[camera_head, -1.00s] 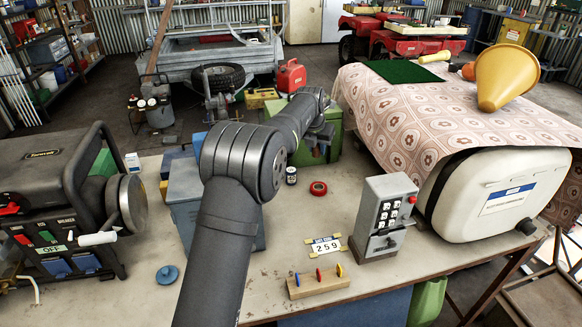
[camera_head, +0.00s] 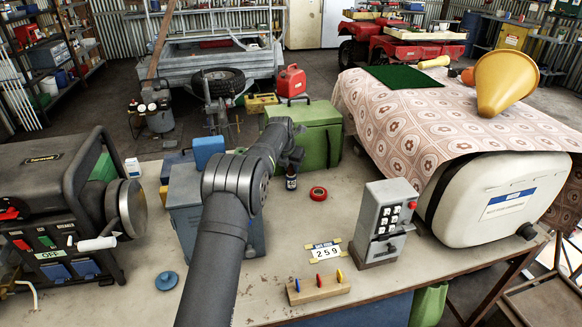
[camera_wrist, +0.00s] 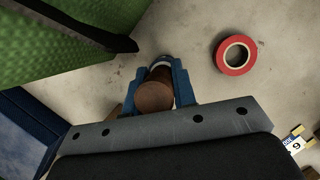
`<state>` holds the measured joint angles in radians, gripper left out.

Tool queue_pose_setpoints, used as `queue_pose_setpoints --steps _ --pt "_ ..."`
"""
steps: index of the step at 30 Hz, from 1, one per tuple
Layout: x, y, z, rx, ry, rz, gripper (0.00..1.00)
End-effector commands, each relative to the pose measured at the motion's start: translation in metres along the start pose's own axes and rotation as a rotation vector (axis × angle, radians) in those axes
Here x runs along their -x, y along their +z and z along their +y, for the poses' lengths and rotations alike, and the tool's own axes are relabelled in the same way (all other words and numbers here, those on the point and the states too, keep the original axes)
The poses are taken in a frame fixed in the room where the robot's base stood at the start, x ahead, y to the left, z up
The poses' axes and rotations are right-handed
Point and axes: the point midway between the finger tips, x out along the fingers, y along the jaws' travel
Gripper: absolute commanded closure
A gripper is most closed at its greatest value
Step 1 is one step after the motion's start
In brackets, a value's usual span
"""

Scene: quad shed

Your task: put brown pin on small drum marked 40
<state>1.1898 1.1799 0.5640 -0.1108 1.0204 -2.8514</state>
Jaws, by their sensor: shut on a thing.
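My gripper (camera_wrist: 158,84) shows in the wrist view with its blue fingers on both sides of a brown pin (camera_wrist: 155,98), shut on it. The pin's round brown end faces the camera. A pale curved rim (camera_wrist: 161,61), apparently of the small drum, shows just beyond the pin between the fingertips. In the head view the small dark drum (camera_head: 291,184) with a white label stands on the bench, directly below my gripper. Its number is too small to read. I cannot tell whether the pin touches the drum.
A red tape roll (camera_head: 318,192) lies right of the drum. A green box (camera_head: 318,135) stands close behind, and a blue-grey box (camera_head: 187,215) is at left.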

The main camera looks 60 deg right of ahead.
Motion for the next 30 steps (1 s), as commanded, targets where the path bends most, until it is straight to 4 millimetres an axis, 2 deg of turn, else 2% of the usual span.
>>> queue_pose_setpoints --steps 10,11,14,23,26,30 --pt "-0.002 0.0 0.0 0.0 0.0 -0.003 1.0" --pt "-0.004 -0.001 0.0 0.0 0.0 -0.001 0.74" --pt "-0.003 -0.001 0.0 0.0 0.0 -0.001 0.54" --pt "-0.002 0.0 0.0 0.0 0.0 -0.002 0.54" --pt "0.005 0.001 0.0 0.0 0.001 -0.003 0.54" --pt "0.025 0.001 0.0 0.0 0.001 -0.004 0.54"
